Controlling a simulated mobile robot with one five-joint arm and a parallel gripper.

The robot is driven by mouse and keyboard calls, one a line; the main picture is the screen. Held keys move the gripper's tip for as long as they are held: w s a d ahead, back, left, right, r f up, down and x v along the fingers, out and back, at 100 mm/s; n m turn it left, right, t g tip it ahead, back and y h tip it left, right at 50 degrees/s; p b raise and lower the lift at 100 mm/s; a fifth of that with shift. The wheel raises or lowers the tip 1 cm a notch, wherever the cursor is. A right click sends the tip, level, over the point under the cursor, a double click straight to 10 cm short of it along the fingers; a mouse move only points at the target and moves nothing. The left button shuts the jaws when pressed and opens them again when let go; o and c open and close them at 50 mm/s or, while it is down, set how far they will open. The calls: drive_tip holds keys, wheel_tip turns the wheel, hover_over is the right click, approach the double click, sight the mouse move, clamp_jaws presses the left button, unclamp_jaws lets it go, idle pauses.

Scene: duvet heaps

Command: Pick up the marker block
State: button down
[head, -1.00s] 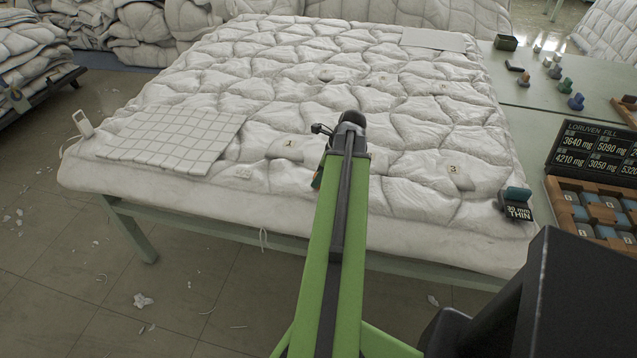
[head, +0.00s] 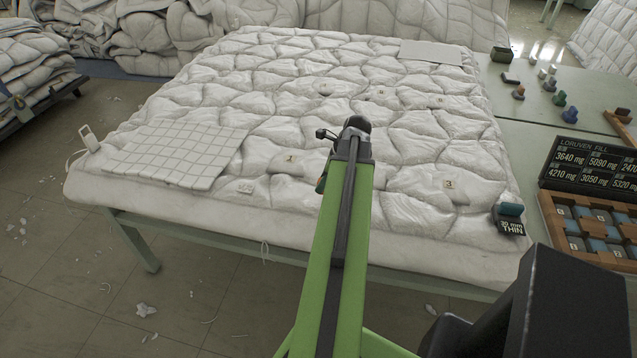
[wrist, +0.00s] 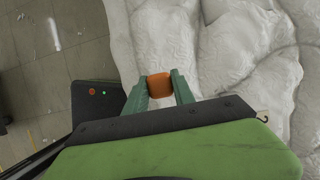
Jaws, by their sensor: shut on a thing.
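The marker block is a small orange block (wrist: 159,85) in the wrist view. It sits between the two green fingers of my gripper (wrist: 159,80), which is shut on it. White quilted duvet (wrist: 240,60) lies behind and around the fingers in that view; I cannot tell how high the block is above it. In the head view my green arm reaches over the front of the duvet (head: 250,125) and hides the block and most of the gripper.
Number tags lie on the duvet, with a white gridded panel (head: 180,152) at left and a black "30 mm THIN" piece (head: 509,225) at the front right corner. A green side table (head: 520,115) holds several small knobbed pieces, a black sign (head: 595,162) and a wooden tray (head: 550,215).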

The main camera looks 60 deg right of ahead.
drive_tip(key=s+d+r+p, duration=0.4)
drive_tip(key=s+r+p, duration=0.1)
drive_tip(key=s, duration=0.4)
drive_tip(key=shift+d+r, duration=0.4)
drive_tip(key=shift+r, duration=0.1)
drive_tip(key=shift+s, duration=0.1)
